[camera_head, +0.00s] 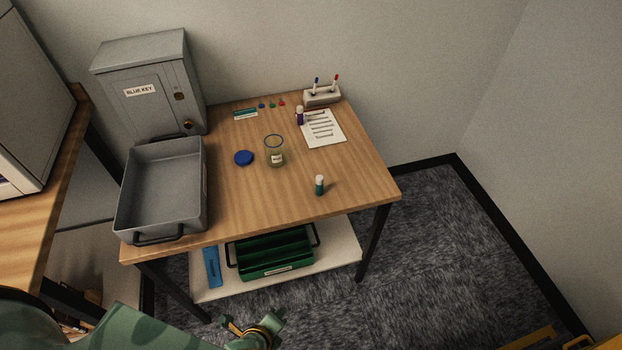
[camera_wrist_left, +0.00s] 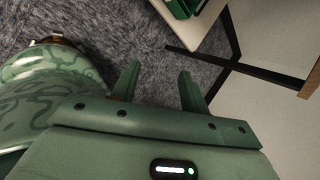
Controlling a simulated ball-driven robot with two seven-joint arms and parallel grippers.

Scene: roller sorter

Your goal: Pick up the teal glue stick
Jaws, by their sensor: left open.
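The teal glue stick (camera_head: 319,187) stands upright near the front right of the wooden table (camera_head: 350,180), with a pale cap on top. My left gripper (camera_head: 254,322) is low in front of the table, below the tabletop and well apart from the glue stick. In the left wrist view its two fingers (camera_wrist_left: 158,82) are spread with nothing between them. The glue stick is not in the left wrist view. My right gripper is not in view.
A grey tray (camera_head: 128,212) and a grey cabinet (camera_head: 143,70) fill the table's left side. A glass jar (camera_head: 275,152), blue lid (camera_head: 244,158), purple stick (camera_head: 299,117) and paper (camera_head: 323,128) lie farther back. A green toolbox (camera_head: 272,255) sits on the lower shelf. Table around the glue stick is clear.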

